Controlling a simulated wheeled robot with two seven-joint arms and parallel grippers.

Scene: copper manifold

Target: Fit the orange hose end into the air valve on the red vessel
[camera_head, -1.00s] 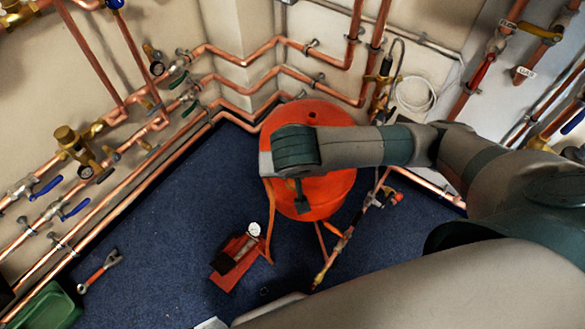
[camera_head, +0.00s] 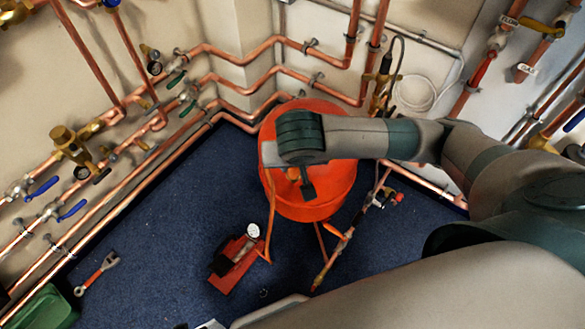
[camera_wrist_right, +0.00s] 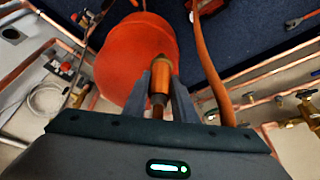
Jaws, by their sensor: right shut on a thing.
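The red vessel (camera_head: 330,190) stands on the blue floor, partly covered by my right wrist in the head view. It also fills the upper left of the right wrist view (camera_wrist_right: 125,60). My right gripper (camera_wrist_right: 161,78) is shut on the orange hose end (camera_wrist_right: 160,80), whose tip points toward the vessel's side. I cannot tell whether the tip touches the vessel. The orange hose (camera_head: 269,215) hangs down left of the vessel to the red foot pump (camera_head: 235,265). The air valve cannot be made out clearly; the gripper and wrist cover that area. My left gripper is not in view.
Copper pipes (camera_head: 240,85) run along the walls behind the vessel. A pipe with valve fittings (camera_head: 345,235) lies close at its right. A wrench (camera_head: 97,273) and green tray (camera_head: 45,308) are at lower left.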

